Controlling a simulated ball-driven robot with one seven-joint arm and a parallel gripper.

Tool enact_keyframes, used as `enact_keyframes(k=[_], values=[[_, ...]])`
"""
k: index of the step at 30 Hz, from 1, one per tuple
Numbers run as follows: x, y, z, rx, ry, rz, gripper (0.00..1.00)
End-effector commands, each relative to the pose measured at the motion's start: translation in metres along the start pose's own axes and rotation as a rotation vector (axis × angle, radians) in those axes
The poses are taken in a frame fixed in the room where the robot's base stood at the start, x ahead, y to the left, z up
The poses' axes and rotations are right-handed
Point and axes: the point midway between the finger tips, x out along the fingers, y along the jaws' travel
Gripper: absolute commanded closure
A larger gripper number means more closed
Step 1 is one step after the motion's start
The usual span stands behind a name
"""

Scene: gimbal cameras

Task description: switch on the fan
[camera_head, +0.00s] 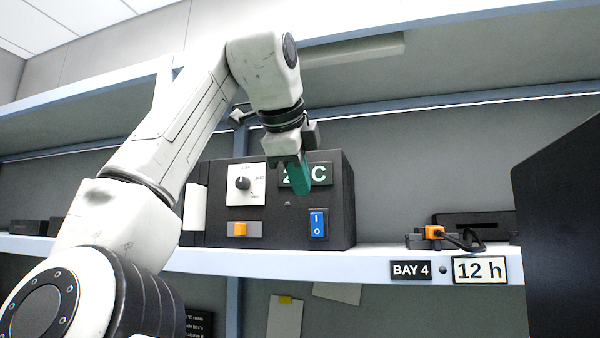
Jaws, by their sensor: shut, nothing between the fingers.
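A black box-shaped unit (334,246) stands on the shelf; I cannot tell from this view whether it is the fan. Its front has a blue rocker switch (318,224) marked I and O at the lower right. I cannot tell which side of the rocker is pressed. A white dial plate with a black knob (242,183) is at the upper left, above an orange button (240,229). My gripper (302,190) has teal fingers, is shut and empty, and points down above the rocker, slightly left. It partly hides a sign (319,174) ending in "C".
The pale shelf edge (285,265) runs below the unit, with labels "BAY 4" (410,270) and "12 h" (480,270). An orange connector with a black cable (434,232) lies to the right. A dark panel (560,230) stands at the far right.

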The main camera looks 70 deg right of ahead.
Motion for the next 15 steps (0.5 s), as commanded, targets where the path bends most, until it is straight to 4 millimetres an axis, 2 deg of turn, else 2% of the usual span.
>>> enact_keyframes(k=[10,15], values=[[0.068,0.0,0.0,0.001,0.002,0.003,1.0],[0.081,-0.022,-0.001,0.0,0.001,0.002,1.0]])
